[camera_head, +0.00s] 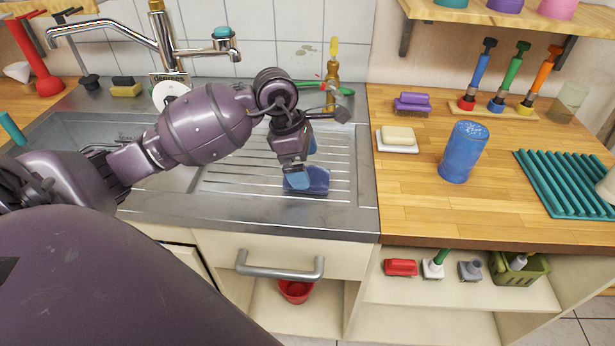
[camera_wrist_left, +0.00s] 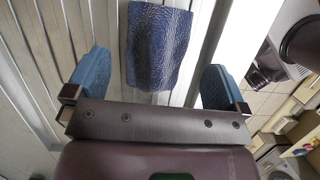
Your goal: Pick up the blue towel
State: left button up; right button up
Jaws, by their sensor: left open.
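The blue towel (camera_head: 318,181) lies on the ribbed steel drainboard (camera_head: 345,200), near its front edge. It is a small, dark blue, textured piece; in the head view my left gripper hides part of it. My left gripper (camera_head: 303,168) points down over the towel, with its blue fingertips close to it. In the left wrist view the towel (camera_wrist_left: 157,45) shows between the two spread fingers (camera_wrist_left: 157,76), with a gap on each side. The gripper is open and empty. I cannot tell its exact height above the towel. My right gripper is not in view.
A faucet (camera_head: 165,45) stands behind the sink. On the wooden counter to the right are a white soap dish with soap (camera_head: 397,139), a blue tumbler (camera_head: 463,152) and a teal ribbed mat (camera_head: 568,184). A drawer handle (camera_head: 280,268) projects below the drainboard.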

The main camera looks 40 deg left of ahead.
aim_at(307, 166)
pick_arm(q)
jog(key=shift+x, duration=1.9)
jog(key=shift+w, duration=0.2)
jog(key=shift+c, duration=0.3)
jog(key=c, duration=0.9)
jog(key=shift+a+r, duration=0.1)
jog(key=shift+r, duration=0.05)
notch_tip(307, 166, up, 20)
jog(key=shift+f+p, duration=0.1)
jog(key=shift+p, duration=0.7)
jog(key=shift+f, duration=0.1)
